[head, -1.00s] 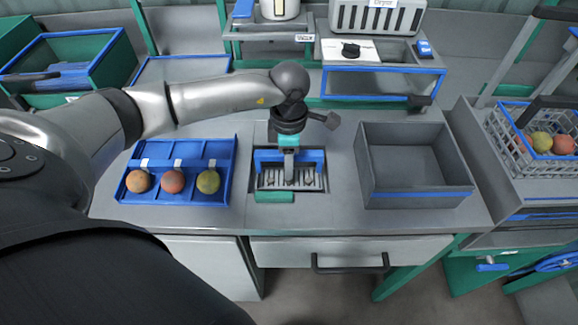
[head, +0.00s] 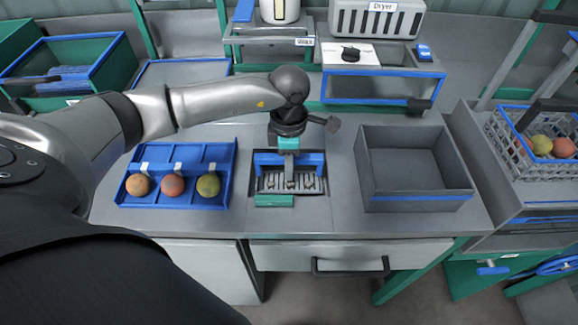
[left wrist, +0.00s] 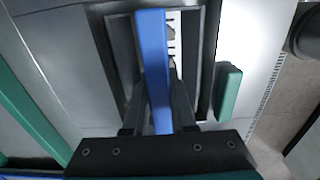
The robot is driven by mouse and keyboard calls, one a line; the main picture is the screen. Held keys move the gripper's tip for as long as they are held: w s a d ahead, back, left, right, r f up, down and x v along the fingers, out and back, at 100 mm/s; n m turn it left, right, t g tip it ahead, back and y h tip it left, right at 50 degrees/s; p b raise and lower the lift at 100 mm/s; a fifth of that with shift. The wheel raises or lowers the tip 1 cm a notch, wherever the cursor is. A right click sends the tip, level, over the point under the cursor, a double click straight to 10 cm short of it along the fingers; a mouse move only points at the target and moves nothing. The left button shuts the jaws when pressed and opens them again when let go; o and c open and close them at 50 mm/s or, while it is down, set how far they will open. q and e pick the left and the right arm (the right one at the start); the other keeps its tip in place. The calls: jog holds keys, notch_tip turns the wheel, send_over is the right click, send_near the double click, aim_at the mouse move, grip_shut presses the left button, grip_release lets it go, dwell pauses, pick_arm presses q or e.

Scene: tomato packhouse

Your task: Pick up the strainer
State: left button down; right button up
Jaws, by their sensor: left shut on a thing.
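The strainer (head: 270,181) is a grey slotted piece with a blue bar-shaped handle (head: 309,160). It sits at the rectangular opening in the middle of the worktop. My left gripper (head: 289,168) points straight down over it from above. In the left wrist view the blue handle (left wrist: 152,45) runs between the two fingers of my left gripper (left wrist: 156,95), which are shut on it. The strainer's lower part is hidden, and I cannot tell whether it is clear of the opening. My right gripper is not in view.
A green block (head: 274,201) lies at the opening's front edge. A blue tray (head: 178,201) with several fruits stands to the left. An empty grey bin (head: 415,190) stands to the right. A rack (head: 380,71) and dryer (head: 376,18) are behind.

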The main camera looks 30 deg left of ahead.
pick_arm(q)
notch_tip(320, 180, up, 20)
jog(key=p, duration=0.2)
jog(key=c, duration=1.2)
grip_release()
jog(key=shift+c, duration=0.2)
grip_shut()
